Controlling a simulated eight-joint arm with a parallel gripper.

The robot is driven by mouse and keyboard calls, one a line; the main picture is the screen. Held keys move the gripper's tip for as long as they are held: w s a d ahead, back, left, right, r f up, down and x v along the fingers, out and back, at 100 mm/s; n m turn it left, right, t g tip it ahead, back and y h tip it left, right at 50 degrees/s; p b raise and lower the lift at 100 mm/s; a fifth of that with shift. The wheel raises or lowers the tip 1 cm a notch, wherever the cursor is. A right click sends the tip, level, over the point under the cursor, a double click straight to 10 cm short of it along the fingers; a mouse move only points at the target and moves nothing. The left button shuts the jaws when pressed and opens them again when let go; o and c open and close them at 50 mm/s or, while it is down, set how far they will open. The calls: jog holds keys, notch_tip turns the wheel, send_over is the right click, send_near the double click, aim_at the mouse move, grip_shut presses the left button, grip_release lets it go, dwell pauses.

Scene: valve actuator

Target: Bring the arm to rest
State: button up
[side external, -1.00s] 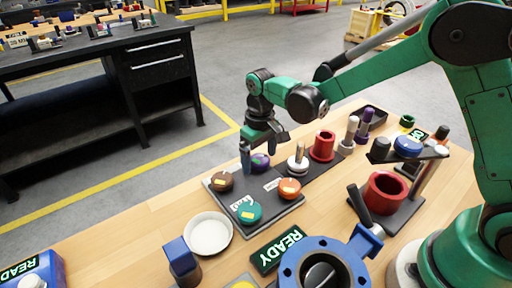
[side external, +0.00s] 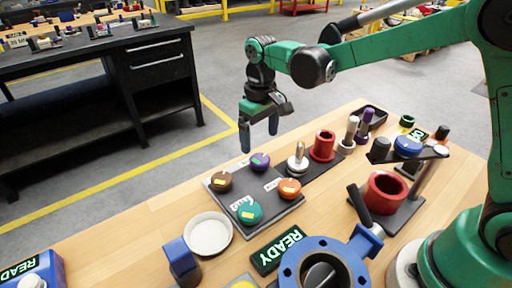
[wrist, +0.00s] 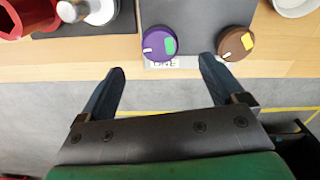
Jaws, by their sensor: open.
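My gripper (side external: 259,136) is open and empty. It hangs in the air above and beyond the far edge of the dark plate (side external: 285,207). In the wrist view its two fingers (wrist: 160,90) are spread apart with nothing between them. On the plate sit a purple knob (side external: 260,161), a brown knob (side external: 222,181), an orange knob (side external: 289,187) and a teal knob (side external: 249,212). The purple knob (wrist: 159,43) and brown knob (wrist: 236,42) also show in the wrist view, apart from the fingers.
A white dish (side external: 209,234), a READY sign (side external: 278,249) and a blue valve body (side external: 325,265) stand at the front. A red cylinder (side external: 323,146), a red bushing (side external: 385,192) and upright pegs stand to the right.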

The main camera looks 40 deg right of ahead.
jog(key=shift+r, duration=0.1)
jog(key=shift+s+d+r, duration=0.15)
jog(key=shift+s+r, duration=0.05)
jog(key=shift+r, duration=0.1)
jog(key=s+d+r+m+t, duration=0.1)
jog(key=s+d+r+t, duration=0.1)
jog(key=s, duration=0.3)
jog(key=s+d+r+t, duration=0.2)
jog(key=s+d+t, duration=0.1)
jog(key=s+t, duration=0.2)
jog(key=shift+s+r+m, duration=0.3)
jog(key=shift+s+m, duration=0.1)
jog(key=shift+s, duration=0.15)
